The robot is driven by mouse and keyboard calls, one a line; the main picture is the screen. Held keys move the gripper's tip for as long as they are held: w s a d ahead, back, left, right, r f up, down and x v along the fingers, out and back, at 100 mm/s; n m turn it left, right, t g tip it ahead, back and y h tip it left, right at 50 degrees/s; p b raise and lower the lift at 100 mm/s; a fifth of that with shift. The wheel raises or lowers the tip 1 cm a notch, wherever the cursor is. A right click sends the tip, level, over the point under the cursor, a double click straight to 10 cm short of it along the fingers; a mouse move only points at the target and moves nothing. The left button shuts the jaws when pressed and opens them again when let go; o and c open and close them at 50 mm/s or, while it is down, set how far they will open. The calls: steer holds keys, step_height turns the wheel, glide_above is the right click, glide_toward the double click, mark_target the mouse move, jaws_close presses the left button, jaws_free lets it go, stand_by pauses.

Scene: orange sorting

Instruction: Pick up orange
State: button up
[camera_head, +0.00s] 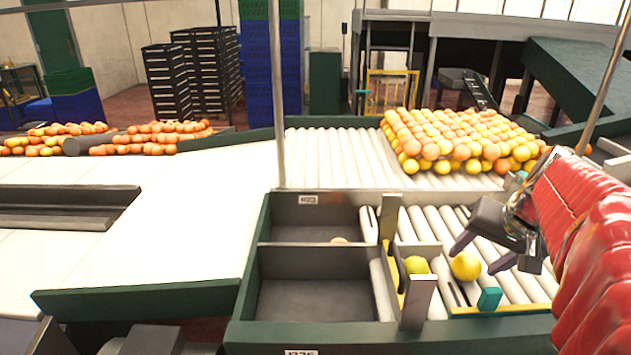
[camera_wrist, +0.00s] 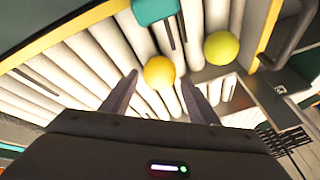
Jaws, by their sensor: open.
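A yellow-orange fruit (camera_head: 466,266) lies on the white rollers at the right in the head view. It also shows in the wrist view (camera_wrist: 159,72), ahead of and between my fingertips. My gripper (camera_head: 482,258) is open and empty, above and around the near side of this fruit; contact cannot be told. A yellower fruit (camera_head: 416,265) sits to its left by the yellow-edged divider, and shows greenish yellow in the wrist view (camera_wrist: 221,48). A large batch of orange and yellow fruit (camera_head: 455,140) lies on the rollers farther back.
Two dark bins (camera_head: 315,299) stand left of the rollers; a fruit (camera_head: 339,240) is partly visible in the back one. A grey upright post (camera_head: 417,302) and a teal block (camera_head: 489,298) stand close to the fruit. A white belt (camera_head: 190,225) lies clear at left.

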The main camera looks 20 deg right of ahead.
steer(key=shift+x, duration=1.45)
steer(key=shift+c, duration=0.2)
steer(key=c, duration=0.8)
